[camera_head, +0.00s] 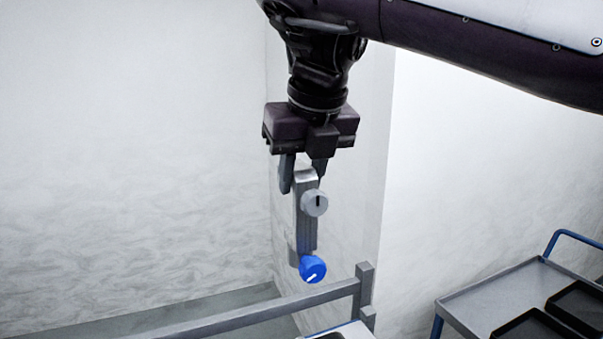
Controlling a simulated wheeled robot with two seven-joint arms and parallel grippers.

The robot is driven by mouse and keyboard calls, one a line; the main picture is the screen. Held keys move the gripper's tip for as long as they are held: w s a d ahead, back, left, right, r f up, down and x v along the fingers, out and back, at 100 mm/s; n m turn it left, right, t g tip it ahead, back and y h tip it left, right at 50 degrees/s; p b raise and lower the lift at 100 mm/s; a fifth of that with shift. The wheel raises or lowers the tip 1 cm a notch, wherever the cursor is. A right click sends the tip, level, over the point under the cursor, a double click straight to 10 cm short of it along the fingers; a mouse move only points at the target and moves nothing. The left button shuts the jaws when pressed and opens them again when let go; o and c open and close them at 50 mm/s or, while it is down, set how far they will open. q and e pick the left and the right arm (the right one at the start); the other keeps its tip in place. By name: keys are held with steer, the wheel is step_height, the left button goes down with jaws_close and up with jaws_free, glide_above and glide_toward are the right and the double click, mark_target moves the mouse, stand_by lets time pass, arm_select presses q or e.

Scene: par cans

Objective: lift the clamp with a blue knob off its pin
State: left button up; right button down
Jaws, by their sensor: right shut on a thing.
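The clamp (306,225) is a grey metal bar with a blue knob (312,269) at its lower end and a round grey knob (314,203) partway up its front. My right gripper (304,174) points down and is shut on the clamp's upper end. The clamp hangs upright below the fingers, its blue knob just above and left of the end of a grey rail. I see no pin touching the clamp; whether one is hidden behind it I cannot tell. My left gripper is not in view.
A grey rail (240,318) with an upright end post (364,290) runs along the bottom. A grey cart (490,300) with a blue handle (572,235) and black trays (535,325) stands at the lower right. Pale walls (130,150) stand behind.

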mark_target(302, 266)
steer(key=shift+f+b, duration=4.45)
steer(key=shift+f, duration=3.05)
